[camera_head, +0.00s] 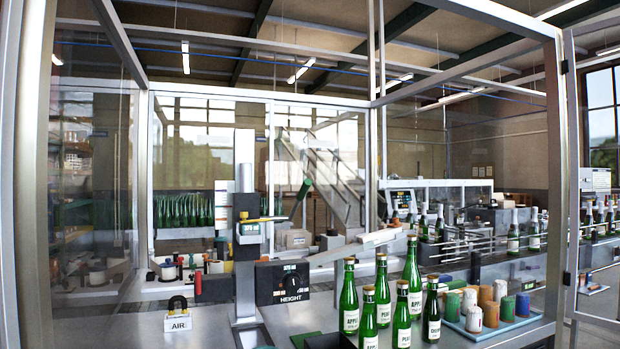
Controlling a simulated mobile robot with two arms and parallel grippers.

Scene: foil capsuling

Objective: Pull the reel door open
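I cannot tell for sure which panel is the reel door. A metal-framed clear panel with hinges (571,180) stands at the right edge of the enclosure. Other clear panels in metal frames close the back and left sides, and a metal upright (28,180) stands near at the left. Small white, red and green spools or reels (200,265) sit on the machine bed at centre left. Neither of my grippers shows in the head view.
A metal column (245,270) and a black HEIGHT dial box (283,284) stand at the middle. A padlocked AIR block (178,318) is front left. Several green bottles (382,290) and a blue tray (528,322) of coloured capsules crowd the front right.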

